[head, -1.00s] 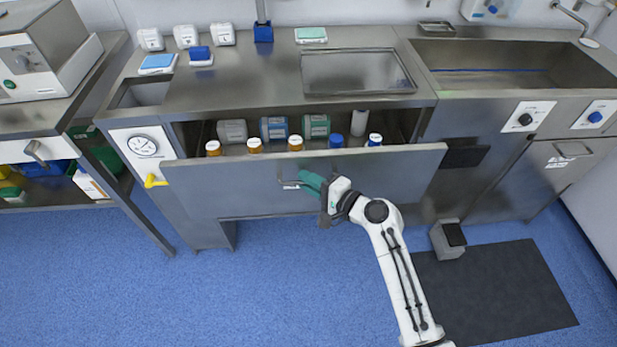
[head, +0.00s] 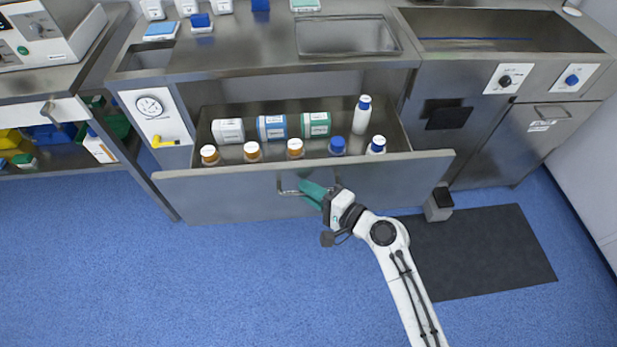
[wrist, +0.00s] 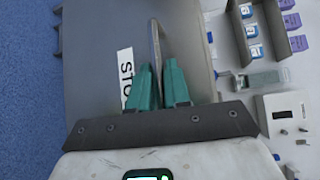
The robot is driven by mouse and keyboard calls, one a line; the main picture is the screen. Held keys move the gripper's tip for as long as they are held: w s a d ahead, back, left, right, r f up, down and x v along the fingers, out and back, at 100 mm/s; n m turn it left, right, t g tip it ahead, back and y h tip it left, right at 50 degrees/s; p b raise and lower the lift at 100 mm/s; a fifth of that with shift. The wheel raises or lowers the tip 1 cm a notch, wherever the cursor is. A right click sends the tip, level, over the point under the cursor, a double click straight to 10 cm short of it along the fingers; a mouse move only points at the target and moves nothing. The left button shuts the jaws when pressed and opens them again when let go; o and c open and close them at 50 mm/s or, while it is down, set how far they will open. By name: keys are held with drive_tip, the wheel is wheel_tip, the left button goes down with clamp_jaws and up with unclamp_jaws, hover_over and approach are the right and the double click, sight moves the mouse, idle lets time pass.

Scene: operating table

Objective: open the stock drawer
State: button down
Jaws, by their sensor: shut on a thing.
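The stock drawer (head: 400,175) is a wide grey metal drawer, pulled well out from under the steel counter. Inside it stand or lie several bottles and jars, with white, blue and orange parts. My gripper (head: 305,190) is at the middle of the drawer front, with its green fingers shut on the metal bar handle (head: 285,190). In the wrist view, the green fingers of my gripper (wrist: 160,85) sit either side of the handle (wrist: 154,40). A label reading "STO" (wrist: 126,75) shows beside it, partly hidden by a finger.
A dark mat (head: 480,255) lies on the blue floor (head: 150,270) at right, with a pedal (head: 438,204) by it. A yellow lever (head: 163,142) is left of the drawer. The floor before the drawer is clear apart from my arm.

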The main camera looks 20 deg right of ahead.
drive_tip(key=shift+s+a+f+p, duration=0.15)
drive_tip(key=shift+s+a, duration=0.15)
drive_tip(key=shift+s, duration=0.75)
drive_tip(key=shift+s+a+r+p, duration=0.15)
drive_tip(key=shift+s+a, duration=0.15)
drive_tip(key=shift+s, duration=0.75)
drive_tip(key=shift+f, duration=0.1)
drive_tip(key=c, duration=1.2)
unclamp_jaws()
drive_tip(key=b+v, duration=0.2)
drive_tip(key=v, duration=0.8)
drive_tip(key=shift+s+d, duration=0.15)
drive_tip(key=shift+s, duration=0.2)
